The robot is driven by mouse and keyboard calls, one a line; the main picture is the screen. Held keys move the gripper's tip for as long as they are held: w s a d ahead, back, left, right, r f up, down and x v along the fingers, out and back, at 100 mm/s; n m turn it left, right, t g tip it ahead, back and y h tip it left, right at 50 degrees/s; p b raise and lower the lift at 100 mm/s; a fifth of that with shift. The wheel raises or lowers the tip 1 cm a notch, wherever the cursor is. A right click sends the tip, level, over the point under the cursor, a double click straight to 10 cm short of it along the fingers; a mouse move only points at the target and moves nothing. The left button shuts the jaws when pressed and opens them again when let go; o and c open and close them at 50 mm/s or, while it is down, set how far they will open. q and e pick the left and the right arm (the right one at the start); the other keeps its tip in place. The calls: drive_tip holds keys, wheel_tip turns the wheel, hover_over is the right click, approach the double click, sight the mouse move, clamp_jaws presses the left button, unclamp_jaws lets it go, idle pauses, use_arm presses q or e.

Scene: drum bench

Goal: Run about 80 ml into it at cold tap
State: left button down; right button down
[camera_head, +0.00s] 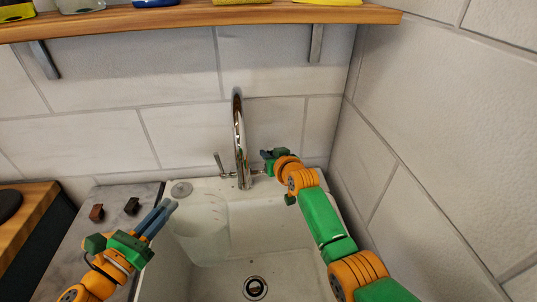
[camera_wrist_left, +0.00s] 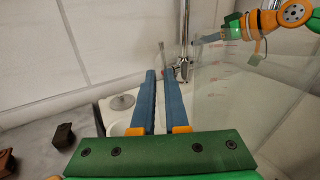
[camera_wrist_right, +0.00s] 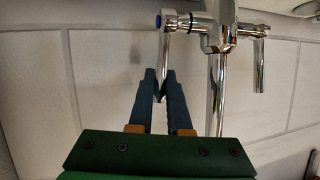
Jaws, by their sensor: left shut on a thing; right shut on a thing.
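A clear measuring jug (camera_head: 205,235) is in the sink, left of the tap (camera_head: 239,130). Red marks show on its wall in the left wrist view (camera_wrist_left: 222,95). My left gripper (camera_head: 168,205) is shut at the jug's left side; the gripped part is hard to make out. My right gripper (camera_head: 268,155) is at the tap's right side. In the right wrist view its fingers (camera_wrist_right: 160,75) are shut on the thin chrome cold lever (camera_wrist_right: 165,52), below a blue-marked cap (camera_wrist_right: 158,20). I cannot make out a water stream or a water level in the jug.
The white sink (camera_head: 275,225) has a dark drain (camera_head: 255,288). A round grey disc (camera_head: 181,188) lies on its back left rim. Small brown (camera_head: 96,212) and black (camera_head: 132,206) blocks stand on the grey counter. A wooden shelf (camera_head: 200,20) hangs above; a tiled wall stands close on the right.

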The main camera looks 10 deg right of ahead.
drive_tip(key=shift+s+f, duration=0.1)
drive_tip(key=shift+s, duration=0.05)
idle(0.5)
drive_tip(key=shift+s+f+n+t+y, duration=0.2)
drive_tip(key=shift+s+t, duration=0.3)
drive_tip(key=shift+t, duration=0.45)
drive_tip(key=shift+s+f+n+t+y, duration=0.1)
drive_tip(key=shift+s+n+t+y, duration=0.1)
drive_tip(key=shift+s+t, duration=0.55)
drive_tip(key=shift+s+f+n+t+y, duration=0.1)
drive_tip(key=shift+s+n+t+y, duration=0.15)
drive_tip(key=shift+t, duration=0.85)
drive_tip(key=c, duration=0.9)
unclamp_jaws()
drive_tip(key=shift+o, duration=0.2)
drive_tip(key=shift+s, duration=0.1)
